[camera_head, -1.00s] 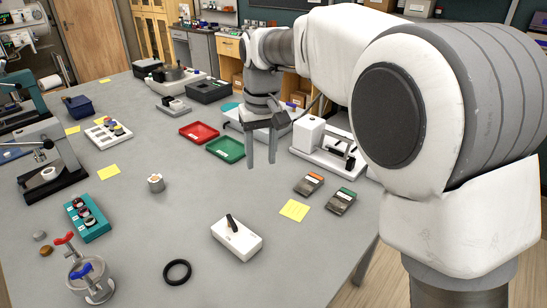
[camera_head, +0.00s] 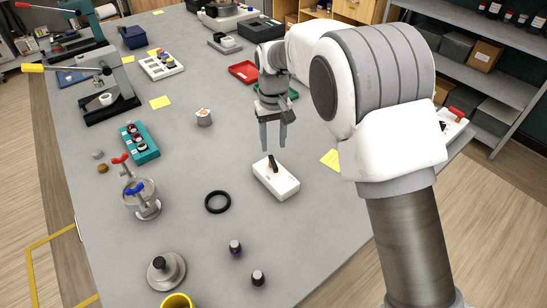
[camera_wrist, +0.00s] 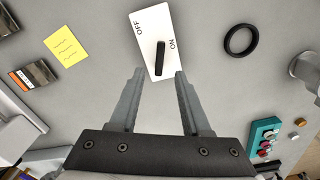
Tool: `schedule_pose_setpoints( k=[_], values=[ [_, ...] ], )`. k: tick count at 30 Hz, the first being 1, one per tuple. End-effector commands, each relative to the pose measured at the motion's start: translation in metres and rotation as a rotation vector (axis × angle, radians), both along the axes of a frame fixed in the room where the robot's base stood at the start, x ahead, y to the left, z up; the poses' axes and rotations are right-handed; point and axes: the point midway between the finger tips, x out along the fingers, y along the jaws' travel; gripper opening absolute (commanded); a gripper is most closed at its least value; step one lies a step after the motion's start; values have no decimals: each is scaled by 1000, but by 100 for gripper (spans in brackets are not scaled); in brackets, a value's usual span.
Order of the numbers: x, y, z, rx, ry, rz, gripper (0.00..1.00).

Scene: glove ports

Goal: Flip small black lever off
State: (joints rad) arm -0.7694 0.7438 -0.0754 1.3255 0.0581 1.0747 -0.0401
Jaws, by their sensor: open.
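The small black lever (camera_head: 271,163) stands up from a white switch box (camera_head: 284,186) on the grey table. My gripper (camera_head: 273,148) points down, open and empty, just behind and above the box in the head view. In the wrist view the lever's near end lies between the open fingertips (camera_wrist: 160,73), with no visible contact.
A black ring (camera_head: 218,202) lies left of the box, and a yellow note (camera_head: 331,160) lies to its right. The table around the box is clear.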

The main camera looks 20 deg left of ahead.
Motion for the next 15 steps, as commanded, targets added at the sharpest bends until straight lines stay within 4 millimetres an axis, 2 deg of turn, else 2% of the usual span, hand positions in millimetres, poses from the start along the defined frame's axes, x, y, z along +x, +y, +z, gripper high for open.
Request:
schedule_pose_setpoints(
  k=[1, 6, 10, 15],
  values=[
    [-1, -1, -12, -4, 3, 0, 48],
    [0, -1, -43, -2, 2, -2, 48],
    [0, -1, -59, -1, 1, -2, 48],
    [0, 0, -68, 0, 0, -1, 48]
  ],
)
